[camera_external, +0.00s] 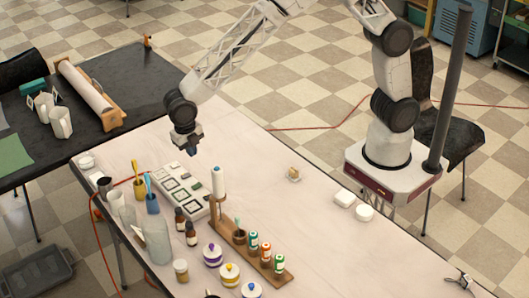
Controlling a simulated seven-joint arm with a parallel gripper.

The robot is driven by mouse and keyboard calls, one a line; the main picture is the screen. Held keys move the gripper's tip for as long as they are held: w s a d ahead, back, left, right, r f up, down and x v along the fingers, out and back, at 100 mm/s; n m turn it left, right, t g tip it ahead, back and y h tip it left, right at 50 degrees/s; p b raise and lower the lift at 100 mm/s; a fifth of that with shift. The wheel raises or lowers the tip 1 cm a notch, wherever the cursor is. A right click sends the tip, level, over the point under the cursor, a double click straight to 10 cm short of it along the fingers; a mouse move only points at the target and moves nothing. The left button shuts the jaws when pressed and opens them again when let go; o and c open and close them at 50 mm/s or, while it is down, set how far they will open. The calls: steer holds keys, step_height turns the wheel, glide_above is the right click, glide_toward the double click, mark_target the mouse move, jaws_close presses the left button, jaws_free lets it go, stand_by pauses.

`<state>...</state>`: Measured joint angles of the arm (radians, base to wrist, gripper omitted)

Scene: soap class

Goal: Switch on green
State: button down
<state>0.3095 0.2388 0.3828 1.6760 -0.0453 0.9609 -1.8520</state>
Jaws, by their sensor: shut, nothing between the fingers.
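A long pale panel (169,186) with several dark-framed square pads lies flat on the left part of the table. A small green patch (196,186) shows at the panel's right side; at this size I cannot tell whether it is a switch, or whether it is on. My gripper (192,151) is shut and empty. It points down and appears in the picture just above the panel's far end. I cannot tell its exact height, but I see no contact with the panel.
A wooden rack (234,236) with a white-and-blue tube stands right of the panel. Brown bottles (191,234), cups, a clear jug (157,240) and lidded jars (212,255) crowd the front left. Small bottles (265,253) stand in the rack. The table's middle is mostly clear.

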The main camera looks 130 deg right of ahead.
mark_target(197, 185)
steer(key=f, duration=0.4)
steer(key=s+f, duration=0.1)
steer(key=f, duration=0.8)
steer(key=shift+s+f, duration=0.25)
steer(key=shift+s, duration=0.1)
steer(key=shift+f, duration=0.2)
steer(key=shift+w+r, duration=0.2)
steer(key=shift+w, duration=0.45)
steer(key=shift+r, duration=0.15)
stand_by(0.3)
step_height(197, 185, up, 14)
steer(key=w, duration=0.1)
steer(key=shift+w, duration=0.4)
